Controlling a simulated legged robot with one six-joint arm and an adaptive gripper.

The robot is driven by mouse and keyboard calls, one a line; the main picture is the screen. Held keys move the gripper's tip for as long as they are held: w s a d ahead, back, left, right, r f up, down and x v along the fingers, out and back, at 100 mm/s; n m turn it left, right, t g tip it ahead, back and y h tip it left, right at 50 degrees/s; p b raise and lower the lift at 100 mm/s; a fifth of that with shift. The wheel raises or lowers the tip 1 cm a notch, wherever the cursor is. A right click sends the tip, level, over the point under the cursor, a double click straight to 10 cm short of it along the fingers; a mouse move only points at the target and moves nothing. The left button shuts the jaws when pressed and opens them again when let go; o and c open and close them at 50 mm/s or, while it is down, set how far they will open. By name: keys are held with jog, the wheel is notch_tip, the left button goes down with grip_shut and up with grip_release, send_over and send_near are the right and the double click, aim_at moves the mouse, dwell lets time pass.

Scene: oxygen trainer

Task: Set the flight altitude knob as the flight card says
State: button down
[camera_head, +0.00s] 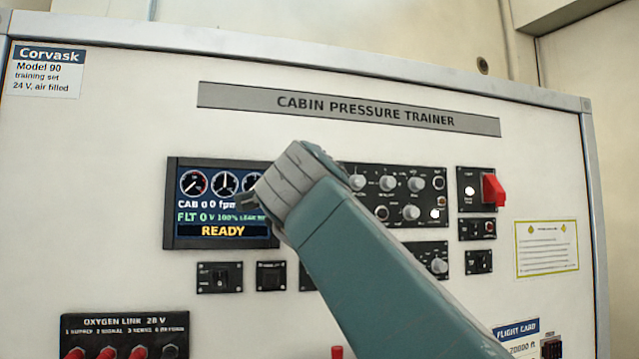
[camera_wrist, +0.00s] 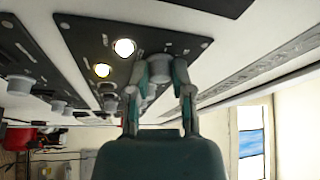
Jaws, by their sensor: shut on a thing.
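My gripper (camera_wrist: 163,84) has its two fingers closed around a round grey knob (camera_wrist: 160,66) on a dark panel. The knob's label cannot be read, and neither can its setting. The display (camera_head: 222,218) shows "FLT 0" and "READY". The flight card (camera_head: 517,331) is at the lower right. Its line appears to end in "0000 ft", but the first digit is unclear and my arm covers part of the card.
A knob panel (camera_head: 388,210) with several grey knobs sits right of the display, partly behind my arm. A red switch (camera_head: 493,190) juts out farther right. The oxygen link panel (camera_head: 125,325) is at lower left. Two lit lamps (camera_wrist: 123,47) sit beside the held knob.

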jog(key=shift+w+f+m+g, duration=0.2)
jog(key=shift+m+g, duration=0.2)
jog(key=shift+m, duration=0.3)
jog(key=c, duration=0.5)
grip_release()
jog(key=shift+s, duration=0.1)
jog(key=shift+s+r, duration=0.1)
jog(key=s, duration=0.4)
jog(key=s+a+f, duration=0.1)
jog(key=s, duration=0.6)
jog(key=shift+s+a+f, duration=0.2)
jog(key=shift+s, duration=0.15)
